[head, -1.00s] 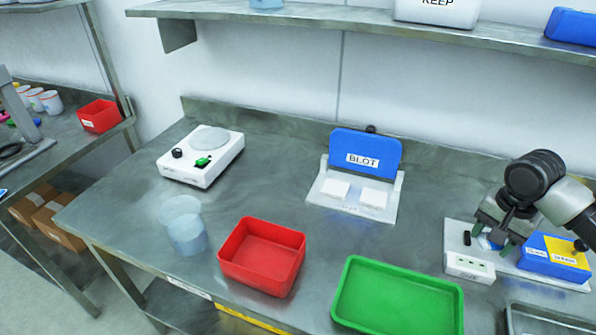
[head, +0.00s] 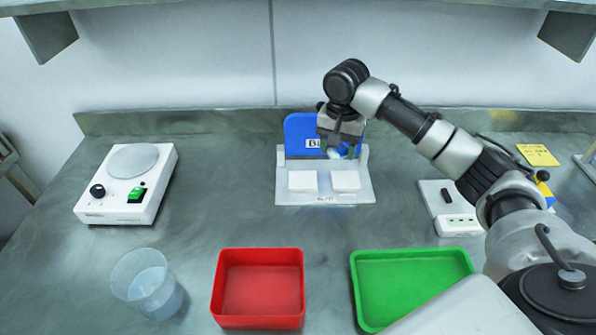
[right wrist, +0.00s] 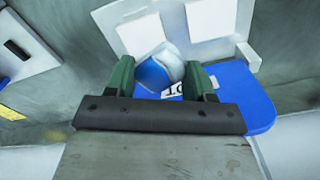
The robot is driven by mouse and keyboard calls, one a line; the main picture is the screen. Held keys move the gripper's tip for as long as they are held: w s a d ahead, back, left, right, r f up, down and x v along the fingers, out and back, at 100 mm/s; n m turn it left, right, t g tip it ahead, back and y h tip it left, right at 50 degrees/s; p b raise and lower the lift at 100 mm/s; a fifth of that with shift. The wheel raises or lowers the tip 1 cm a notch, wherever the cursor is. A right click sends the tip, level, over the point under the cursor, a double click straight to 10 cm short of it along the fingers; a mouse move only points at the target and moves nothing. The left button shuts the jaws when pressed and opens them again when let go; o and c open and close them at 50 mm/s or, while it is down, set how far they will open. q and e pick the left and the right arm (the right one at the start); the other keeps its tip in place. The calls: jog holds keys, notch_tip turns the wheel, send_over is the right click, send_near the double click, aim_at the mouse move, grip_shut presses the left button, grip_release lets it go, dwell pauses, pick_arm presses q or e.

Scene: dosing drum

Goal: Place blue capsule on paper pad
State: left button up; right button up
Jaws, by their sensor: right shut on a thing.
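My right gripper (head: 341,152) is shut on a blue and white capsule (right wrist: 160,74), which sits between its green fingertips in the right wrist view. Two white paper pads lie on the stand: a left one (head: 303,181) and a right one (head: 345,180). The capsule is held apart from the pads, nearest the right one in the head view. My left gripper is out of view.
A red tray (head: 258,320) and a green tray (head: 411,322) stand in front. A clear beaker (head: 147,285) and a white device with a round plate (head: 125,190) are on the left. A white block (head: 458,226) lies right, partly behind my arm.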

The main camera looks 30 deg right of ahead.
send_over(303, 180)
notch_tip(303, 180, down, 5)
jog(key=shift+r+p, duration=0.2)
jog(key=shift+p, duration=0.1)
jog(key=shift+f, duration=2.1)
jog(key=shift+f+p, duration=0.1)
jog(key=shift+p, duration=0.25)
jog(key=o, duration=0.9)
notch_tip(303, 180, up, 12)
jog(key=shift+b, duration=0.35)
